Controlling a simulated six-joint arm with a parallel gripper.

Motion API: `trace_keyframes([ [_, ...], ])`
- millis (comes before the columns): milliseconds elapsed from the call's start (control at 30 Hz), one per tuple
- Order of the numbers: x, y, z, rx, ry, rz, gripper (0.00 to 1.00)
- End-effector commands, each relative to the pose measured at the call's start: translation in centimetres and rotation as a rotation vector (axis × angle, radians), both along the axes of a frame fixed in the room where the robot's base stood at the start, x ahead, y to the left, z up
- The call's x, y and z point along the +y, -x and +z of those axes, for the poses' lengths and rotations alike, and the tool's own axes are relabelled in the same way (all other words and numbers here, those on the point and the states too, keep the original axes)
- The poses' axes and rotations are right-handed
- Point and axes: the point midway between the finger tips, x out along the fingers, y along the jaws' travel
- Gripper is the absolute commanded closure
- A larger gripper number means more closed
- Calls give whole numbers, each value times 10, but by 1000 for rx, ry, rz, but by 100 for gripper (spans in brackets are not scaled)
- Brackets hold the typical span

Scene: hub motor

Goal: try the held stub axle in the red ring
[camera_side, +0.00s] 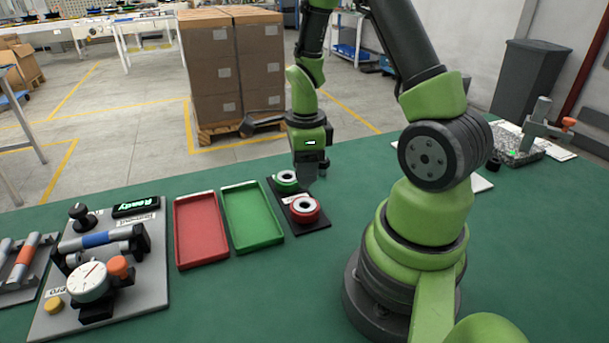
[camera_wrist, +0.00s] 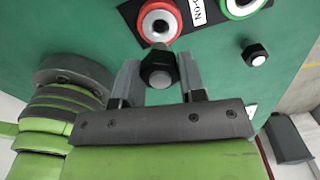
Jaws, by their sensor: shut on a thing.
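My gripper (camera_wrist: 160,85) is shut on the stub axle (camera_wrist: 158,72), which has a dark hexagonal part and a pale round end facing the wrist camera. In the side view my gripper (camera_side: 308,178) hangs above the dark plate, near the two rings. The red ring (camera_side: 305,209) lies on the front part of the plate with its pale bore facing up. It also shows in the wrist view (camera_wrist: 145,32), just beyond the held axle. The axle appears apart from the ring, but its exact height is unclear. The green ring (camera_side: 286,182) lies behind the red one.
A red tray (camera_side: 200,230) and a green tray (camera_side: 252,218) lie left of the ring plate. A gauge fixture (camera_side: 90,281) stands farther left. Another dark hexagonal part (camera_wrist: 256,54) stands on the table in the wrist view. The green table in front of the plate is clear.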

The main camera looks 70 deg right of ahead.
Motion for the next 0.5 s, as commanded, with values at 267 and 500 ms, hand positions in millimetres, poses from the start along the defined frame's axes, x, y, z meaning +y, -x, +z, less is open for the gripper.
trace_keyframes([
  [267,1,1,-21,5,-3,0,93],
  [500,0,0,-36,3,-1,0,93],
])
